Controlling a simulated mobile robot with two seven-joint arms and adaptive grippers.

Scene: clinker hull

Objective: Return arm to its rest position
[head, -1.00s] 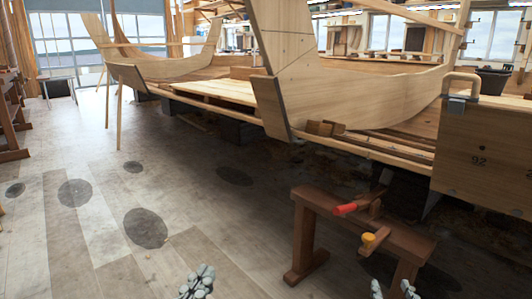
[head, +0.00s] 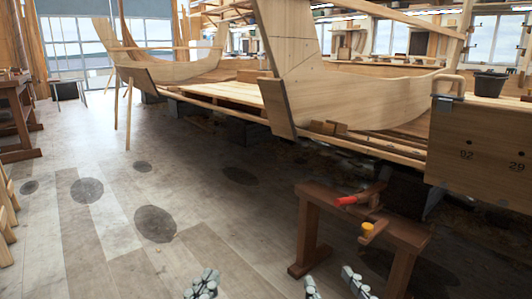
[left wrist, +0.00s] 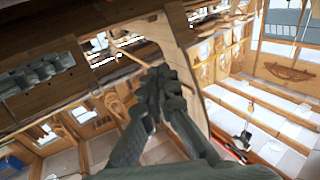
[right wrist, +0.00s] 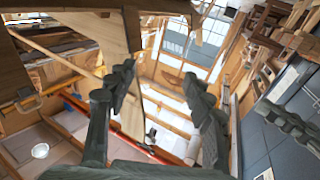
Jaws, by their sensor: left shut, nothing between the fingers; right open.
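My left gripper (head: 202,287) shows at the bottom edge of the head view, over the floor. In the left wrist view its fingers (left wrist: 160,92) are together with nothing held. My right gripper (head: 333,284) is at the bottom edge, further right, in front of the low wooden bench. Its two fingers are spread apart and empty, as the right wrist view shows (right wrist: 158,95). Both arms are mostly out of the head view.
The low brown bench (head: 345,213) carries a red-handled tool (head: 346,201) and a yellow-handled tool (head: 367,229). Behind it stands the wooden hull (head: 370,95). A numbered plank (head: 480,150) is at right, near a black bucket (head: 489,83). Floor at left is largely clear.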

